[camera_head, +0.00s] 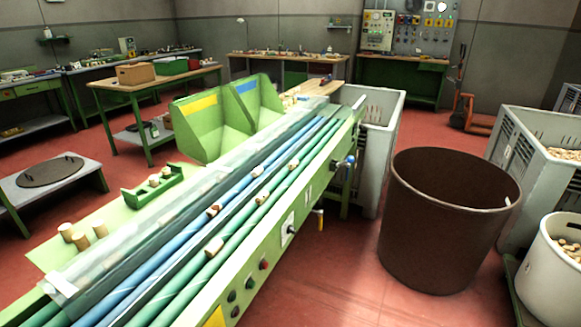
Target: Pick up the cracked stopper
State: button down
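Several cork stoppers lie on the green sorting machine (270,247), on its long blue and green rollers. A stopper with dark reddish marks (214,209) lies on the blue roller, and a pale stopper (215,247) lies nearer on the green roller. Farther up are a stopper on the green side (262,198), one on the blue side (258,171) and one beyond (294,163). The stoppers are too small to tell which is cracked. My gripper is not in view.
Several stoppers (82,241) stand on the machine's left ledge, beside a small green tray (127,197) with more. Green bins (208,140) rise behind. A large brown tub (440,235), grey crates (510,190) and a white bucket (535,275) stand right. Red floor lies between.

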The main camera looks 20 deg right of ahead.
aim_at(294, 163)
jog(key=i+l+z, duration=0.3)
jog(key=i, duration=0.35)
jog(key=i+l+z, duration=0.25)
jog(key=i, duration=0.4)
jog(key=i+l+z, duration=0.3)
jog(key=i, duration=0.4)
jog(key=k+j, duration=0.05)
jog(key=j, duration=0.05)
